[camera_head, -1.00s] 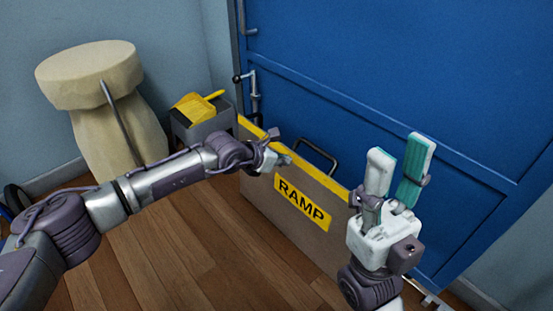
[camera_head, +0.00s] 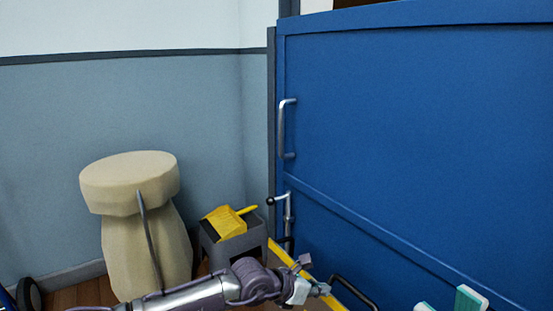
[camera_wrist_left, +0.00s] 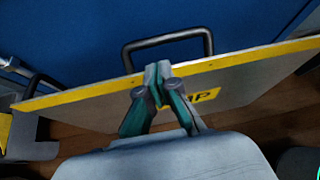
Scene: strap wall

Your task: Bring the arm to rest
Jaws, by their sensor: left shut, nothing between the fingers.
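My left arm reaches in from the bottom of the head view. Its gripper (camera_head: 324,290) is shut and empty, at the yellow top edge of the ramp board (camera_head: 283,255). In the left wrist view the closed fingertips (camera_wrist_left: 158,72) overlap that edge, just in front of the board's black handle (camera_wrist_left: 170,42); I cannot tell whether they touch the board. The fingers partly cover the yellow label. Only the fingertips of my right gripper (camera_head: 448,301) show at the bottom right of the head view, standing apart with nothing seen between them.
The ramp board leans by a blue door (camera_head: 400,140) with a metal pull handle (camera_head: 283,128) and a lever latch (camera_head: 288,215). A beige padded stand (camera_head: 130,185) and a grey bin (camera_head: 232,245) holding a yellow dustpan (camera_head: 228,222) stand left of it.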

